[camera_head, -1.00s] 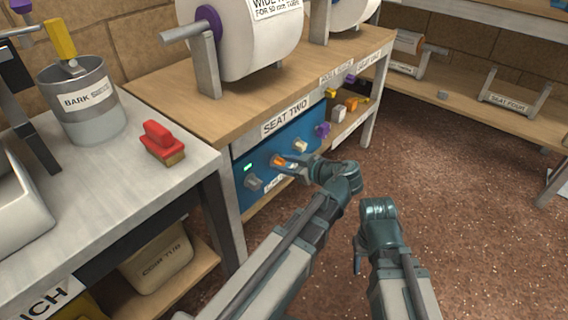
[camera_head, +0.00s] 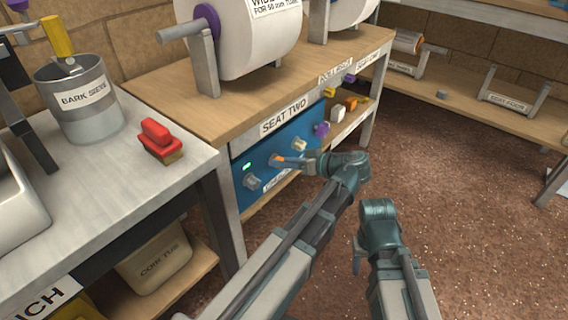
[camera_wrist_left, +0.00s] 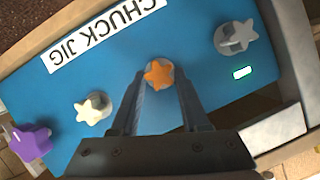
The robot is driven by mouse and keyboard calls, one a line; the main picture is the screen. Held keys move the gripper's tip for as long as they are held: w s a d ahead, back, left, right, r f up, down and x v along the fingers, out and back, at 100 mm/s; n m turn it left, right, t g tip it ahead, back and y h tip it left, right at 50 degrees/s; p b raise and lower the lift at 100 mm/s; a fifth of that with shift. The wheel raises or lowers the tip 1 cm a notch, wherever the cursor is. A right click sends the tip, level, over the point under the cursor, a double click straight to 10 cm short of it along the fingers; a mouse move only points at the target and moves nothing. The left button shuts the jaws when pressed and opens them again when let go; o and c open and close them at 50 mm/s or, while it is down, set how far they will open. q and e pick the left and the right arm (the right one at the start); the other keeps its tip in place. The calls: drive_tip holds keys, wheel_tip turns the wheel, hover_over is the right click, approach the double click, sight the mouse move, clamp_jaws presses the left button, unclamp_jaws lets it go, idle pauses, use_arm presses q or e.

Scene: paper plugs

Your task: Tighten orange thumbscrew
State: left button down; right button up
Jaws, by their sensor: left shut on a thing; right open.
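The orange thumbscrew (camera_wrist_left: 159,73) is a star-shaped knob on the blue chuck jig panel (camera_wrist_left: 200,65). In the left wrist view it sits between the two fingertips of my left gripper (camera_wrist_left: 160,84), which is shut on it. In the head view my left gripper (camera_head: 290,161) reaches the blue panel (camera_head: 243,190) from the right and only a bit of the orange knob (camera_head: 277,158) shows. My right gripper (camera_head: 357,258) is open, in front of the bench and away from the panel; its fingers are partly hidden by its own wrist.
Beside it on the panel are a grey star knob (camera_wrist_left: 236,36), a cream star knob (camera_wrist_left: 95,107), a purple knob (camera_wrist_left: 30,141) and a green light (camera_wrist_left: 242,72). The steel table (camera_head: 120,190) with a red brush (camera_head: 158,138) stands at left.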

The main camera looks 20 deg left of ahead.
use_arm(q)
drive_tip(key=shift+m, duration=0.4)
use_arm(e)
drive_tip(key=shift+f, duration=0.25)
use_arm(q)
drive_tip(key=shift+c, duration=2)
unclamp_jaws()
